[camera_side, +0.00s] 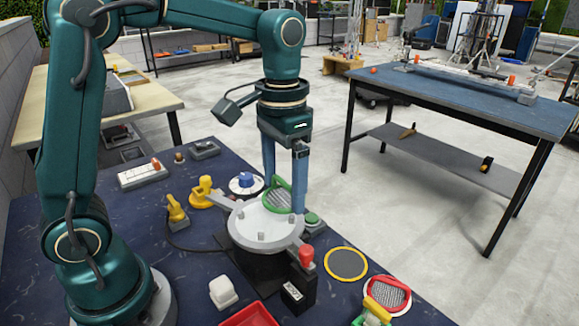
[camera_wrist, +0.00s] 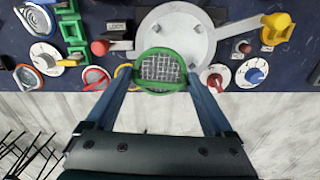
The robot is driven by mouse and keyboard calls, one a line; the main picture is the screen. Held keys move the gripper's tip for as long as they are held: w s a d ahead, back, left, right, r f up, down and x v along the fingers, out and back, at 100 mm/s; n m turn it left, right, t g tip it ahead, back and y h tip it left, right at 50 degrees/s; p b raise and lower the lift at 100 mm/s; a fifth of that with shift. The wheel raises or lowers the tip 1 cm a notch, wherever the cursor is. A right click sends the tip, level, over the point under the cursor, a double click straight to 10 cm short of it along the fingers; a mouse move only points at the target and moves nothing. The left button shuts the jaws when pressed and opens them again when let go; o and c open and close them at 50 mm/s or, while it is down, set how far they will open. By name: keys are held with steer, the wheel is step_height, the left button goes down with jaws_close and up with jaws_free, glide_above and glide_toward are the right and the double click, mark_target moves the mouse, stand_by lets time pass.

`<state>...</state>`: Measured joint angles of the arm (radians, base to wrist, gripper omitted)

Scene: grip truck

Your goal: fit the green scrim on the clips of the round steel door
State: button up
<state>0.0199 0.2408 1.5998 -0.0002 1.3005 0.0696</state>
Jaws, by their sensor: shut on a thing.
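My gripper (camera_side: 284,200) has its two blue fingers pointing down and is shut on the green scrim (camera_side: 277,196), a round green ring with grey mesh. The scrim is tilted in the side view, at the far edge of the round steel door (camera_side: 254,221). In the wrist view the scrim (camera_wrist: 160,68) sits between the fingertips (camera_wrist: 160,80) and overlaps the lower part of the door (camera_wrist: 198,29). Small grey clips (camera_side: 262,237) stand up from the door's face. I cannot tell whether the scrim touches the door.
A red-knobbed lever (camera_side: 306,258) stands at the door's near right. A yellow-rimmed disc (camera_side: 346,264) and a red scrim (camera_side: 389,295) lie to the right. Yellow clamps (camera_side: 203,192) and a blue-knobbed dial (camera_side: 245,183) are behind and left. A white block (camera_side: 223,291) lies in front.

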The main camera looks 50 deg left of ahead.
mark_target(265, 193)
steer(key=shift+s+a+r+n, duration=0.3)
steer(key=shift+s+a+r, duration=0.4)
steer(key=shift+s+a, duration=0.25)
steer(key=shift+a+r, duration=0.25)
steer(key=shift+a, duration=0.1)
steer(key=shift+f, duration=2.35)
steer(key=shift+f, duration=1.05)
steer(key=o, duration=1.1)
steer(key=shift+r, duration=3.7)
steer(key=shift+r, duration=0.1)
